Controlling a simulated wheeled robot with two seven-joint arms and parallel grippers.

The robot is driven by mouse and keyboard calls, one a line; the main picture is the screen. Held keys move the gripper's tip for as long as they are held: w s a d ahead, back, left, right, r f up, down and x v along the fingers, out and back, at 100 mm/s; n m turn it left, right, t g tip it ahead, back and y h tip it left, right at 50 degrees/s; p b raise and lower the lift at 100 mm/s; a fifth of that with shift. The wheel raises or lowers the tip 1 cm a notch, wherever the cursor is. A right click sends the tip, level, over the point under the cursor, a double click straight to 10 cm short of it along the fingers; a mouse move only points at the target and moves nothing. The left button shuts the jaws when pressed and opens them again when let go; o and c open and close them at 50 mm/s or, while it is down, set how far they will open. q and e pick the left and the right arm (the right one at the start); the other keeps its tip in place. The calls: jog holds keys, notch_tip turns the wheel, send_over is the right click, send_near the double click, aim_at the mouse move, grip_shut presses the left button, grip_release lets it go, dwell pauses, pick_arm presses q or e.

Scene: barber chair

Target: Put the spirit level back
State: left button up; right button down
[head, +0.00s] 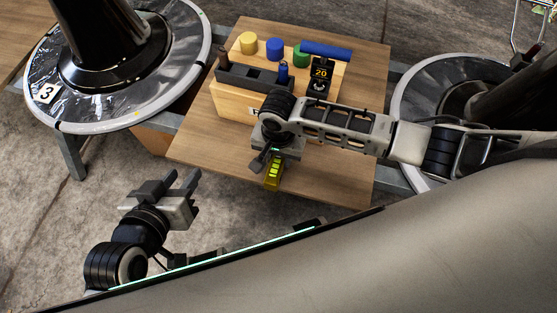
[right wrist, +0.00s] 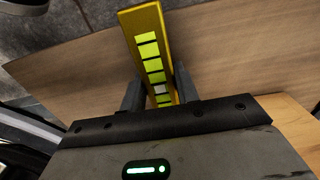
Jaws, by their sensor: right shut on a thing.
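The spirit level is a yellow bar with bright yellow-green windows (head: 273,175), at the front part of the wooden table in the head view. In the right wrist view the level (right wrist: 150,45) stands between the two fingers. My right gripper (head: 277,157) is shut on it; the wrist view shows the fingers (right wrist: 156,90) against both its sides. I cannot tell whether the level touches the table. My left gripper (head: 178,186) is open and empty, over the floor left of the table.
Round chair bases stand left (head: 45,94) and right (head: 408,85). The table's front right is bare.

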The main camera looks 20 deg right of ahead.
jog(key=shift+f, duration=0.3)
jog(key=c, duration=1.1)
grip_release()
jog(key=shift+o, duration=0.2)
